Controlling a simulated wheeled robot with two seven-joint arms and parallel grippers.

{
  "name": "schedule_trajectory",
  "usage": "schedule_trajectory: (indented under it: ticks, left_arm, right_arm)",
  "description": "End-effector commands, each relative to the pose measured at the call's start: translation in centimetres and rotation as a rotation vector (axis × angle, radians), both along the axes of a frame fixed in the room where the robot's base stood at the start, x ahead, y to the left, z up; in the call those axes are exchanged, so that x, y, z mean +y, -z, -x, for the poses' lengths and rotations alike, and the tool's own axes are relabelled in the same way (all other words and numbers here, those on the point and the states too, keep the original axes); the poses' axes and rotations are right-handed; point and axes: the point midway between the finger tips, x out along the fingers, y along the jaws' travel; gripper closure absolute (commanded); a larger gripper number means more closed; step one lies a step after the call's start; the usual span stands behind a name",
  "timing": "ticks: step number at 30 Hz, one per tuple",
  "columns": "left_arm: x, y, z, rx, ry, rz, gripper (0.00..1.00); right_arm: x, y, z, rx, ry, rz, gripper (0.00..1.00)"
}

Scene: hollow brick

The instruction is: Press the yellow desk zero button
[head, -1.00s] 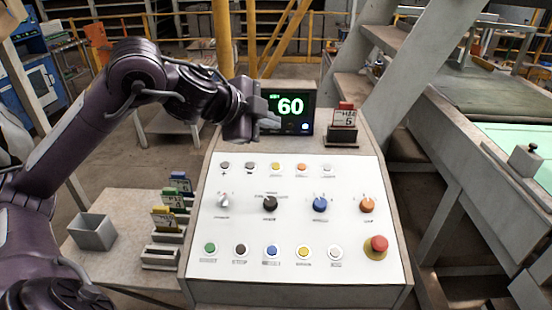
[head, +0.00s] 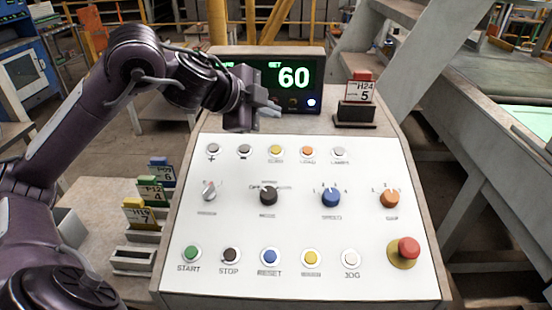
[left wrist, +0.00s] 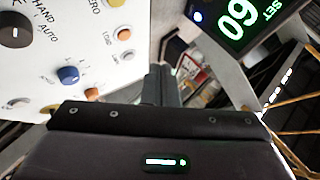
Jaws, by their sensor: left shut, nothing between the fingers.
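The yellow zero button (head: 276,150) is in the top row of the white panel on the desk, third from the left. It also shows at the top edge of the left wrist view (left wrist: 116,2), partly cut off, with ZERO printed beside it. My left gripper (head: 268,109) is shut and empty. It is in front of the display's lower edge, above and behind the top row in the head view, apart from the button. Its fingers (left wrist: 161,86) point away from the camera in the left wrist view. My right gripper is not in view.
A second yellow button (head: 311,258) is in the bottom row. The display (head: 240,72) reads 60. A red mushroom button (head: 408,248) stands at the lower right. A card holder (head: 355,113) stands at the desk's back right. Several card holders (head: 133,260) stand at the left.

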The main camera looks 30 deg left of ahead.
Motion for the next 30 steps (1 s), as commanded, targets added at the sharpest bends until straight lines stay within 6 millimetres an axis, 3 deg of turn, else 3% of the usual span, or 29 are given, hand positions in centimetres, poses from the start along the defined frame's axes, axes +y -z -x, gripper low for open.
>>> schedule_trajectory:
  ticks: [7, 14, 30]
  left_arm:
    - [0.0, 0.1, 0.0, 0.000, 0.000, 0.000, 1.00]
    - [0.1, 0.7, -0.1, 0.000, -0.001, 0.001, 1.00]
    - [1.0, 7.5, -1.7, 0.000, -0.001, 0.002, 1.00]
  right_arm:
    - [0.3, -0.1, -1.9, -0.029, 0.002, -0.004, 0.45]
    - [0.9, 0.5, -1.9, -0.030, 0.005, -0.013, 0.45]
    - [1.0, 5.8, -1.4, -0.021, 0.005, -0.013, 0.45]
